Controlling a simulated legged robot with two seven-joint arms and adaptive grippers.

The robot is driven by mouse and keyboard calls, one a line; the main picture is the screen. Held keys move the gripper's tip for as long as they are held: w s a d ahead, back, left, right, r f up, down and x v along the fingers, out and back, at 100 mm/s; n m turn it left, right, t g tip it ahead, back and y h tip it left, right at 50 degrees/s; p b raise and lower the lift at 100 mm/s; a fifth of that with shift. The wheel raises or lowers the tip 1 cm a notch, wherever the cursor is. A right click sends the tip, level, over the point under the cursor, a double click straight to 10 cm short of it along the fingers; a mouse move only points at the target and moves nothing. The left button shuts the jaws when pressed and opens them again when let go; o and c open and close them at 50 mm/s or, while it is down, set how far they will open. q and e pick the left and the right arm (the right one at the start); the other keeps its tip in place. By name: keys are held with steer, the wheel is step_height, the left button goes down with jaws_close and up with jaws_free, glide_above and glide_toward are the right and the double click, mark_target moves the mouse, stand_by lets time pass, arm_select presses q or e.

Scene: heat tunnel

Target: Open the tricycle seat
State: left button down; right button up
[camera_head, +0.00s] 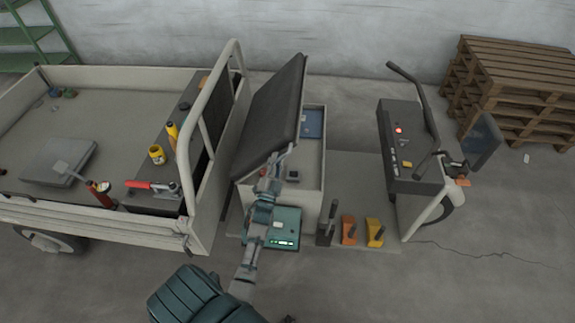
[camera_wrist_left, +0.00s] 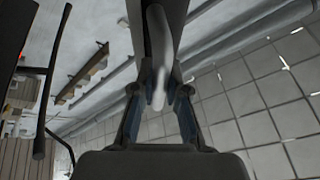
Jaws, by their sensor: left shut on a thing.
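The tricycle seat (camera_head: 272,112) is a dark padded panel in the head view. It is tilted up steeply and leans toward the cargo bed on the left. Below it the pale seat box (camera_head: 308,185) stands open, with small items inside. My left gripper (camera_head: 277,160) is at the seat's lower front edge and is shut on it. In the left wrist view the two fingers (camera_wrist_left: 160,98) close around a pale curved piece under the dark seat (camera_wrist_left: 165,20). My right gripper is not in view.
The cargo bed (camera_head: 100,80) with tools lies left, behind a pale rail (camera_head: 205,125). The handlebar console (camera_head: 408,140) stands right. Orange and yellow pedals (camera_head: 349,230) are on the footboard. Pallets (camera_head: 510,85) stand back right.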

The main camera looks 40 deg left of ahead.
arm_select(q)
steer(key=s+a+r+n+g+y+p, duration=0.2)
steer(key=s+a+n, duration=0.5)
steer(key=a, duration=0.4)
steer(key=s+a+r+n+g+y+p, duration=0.3)
steer(key=s+a+n, duration=0.4)
steer(key=a, duration=0.4)
steer(key=shift+a+r+n+y, duration=0.25)
steer(key=shift+r+n+y, duration=0.3)
steer(key=shift+n+y, duration=0.3)
steer(key=c, duration=1.2)
jaws_free()
steer(key=shift+c, duration=0.2)
steer(key=shift+o, duration=0.3)
steer(key=shift+d, duration=0.15)
steer(key=v, duration=1.2)
steer(key=shift+d, duration=0.15)
